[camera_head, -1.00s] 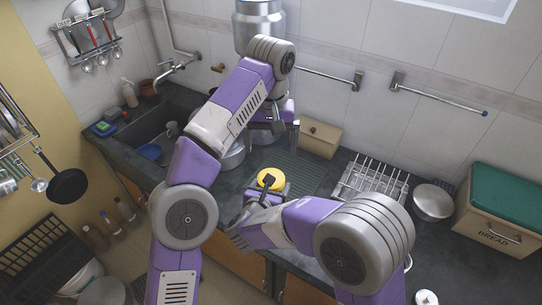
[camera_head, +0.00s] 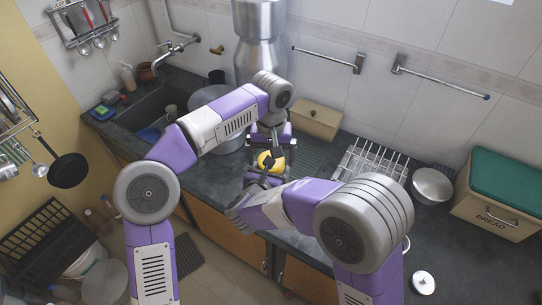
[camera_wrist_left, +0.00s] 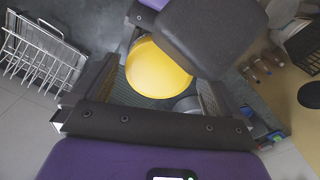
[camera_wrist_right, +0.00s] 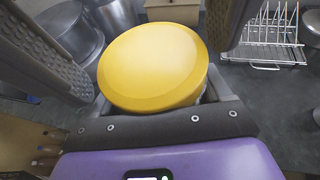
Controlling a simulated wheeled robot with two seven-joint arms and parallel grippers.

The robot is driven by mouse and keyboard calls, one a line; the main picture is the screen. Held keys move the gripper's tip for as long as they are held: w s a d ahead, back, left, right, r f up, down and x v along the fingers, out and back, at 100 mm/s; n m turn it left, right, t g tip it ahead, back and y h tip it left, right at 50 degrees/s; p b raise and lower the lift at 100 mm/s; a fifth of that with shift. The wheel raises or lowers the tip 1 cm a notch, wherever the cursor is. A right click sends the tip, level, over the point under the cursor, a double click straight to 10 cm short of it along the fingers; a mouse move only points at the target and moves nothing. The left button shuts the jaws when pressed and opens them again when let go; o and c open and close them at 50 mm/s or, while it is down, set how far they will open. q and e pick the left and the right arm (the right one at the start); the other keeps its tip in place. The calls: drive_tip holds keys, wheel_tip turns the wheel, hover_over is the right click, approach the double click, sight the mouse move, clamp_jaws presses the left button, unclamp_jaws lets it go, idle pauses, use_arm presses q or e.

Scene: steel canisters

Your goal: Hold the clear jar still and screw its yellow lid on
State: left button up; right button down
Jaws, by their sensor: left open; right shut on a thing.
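The yellow lid (camera_head: 265,160) sits on top of the clear jar, most of which is hidden below it and behind my right gripper. In the right wrist view the lid (camera_wrist_right: 155,68) is large, with a sliver of the jar (camera_wrist_right: 209,94) under its rim. My right gripper (camera_head: 262,177) is shut on the jar below the lid. My left gripper (camera_head: 270,150) is open above the jar, pointing down. In the left wrist view the lid (camera_wrist_left: 158,70) lies between its spread fingers. I cannot tell whether they touch the lid, nor whether its threads are engaged.
A ribbed drainboard (camera_head: 312,160) and a wire dish rack (camera_head: 370,165) lie right of the jar. A beige box (camera_head: 316,120) and a tall steel canister (camera_head: 260,50) stand behind. A steel pot (camera_head: 222,140) is left, by the sink. A steel bowl (camera_head: 432,186) and bread box (camera_head: 505,205) are further right.

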use_arm(q)
drive_tip(key=shift+f, duration=0.1)
drive_tip(key=shift+c, duration=0.3)
drive_tip(key=c, duration=1)
drive_tip(key=m, duration=0.3)
drive_tip(key=shift+c, duration=0.2)
drive_tip(key=o, duration=1.1)
drive_tip(key=shift+r, duration=2.25)
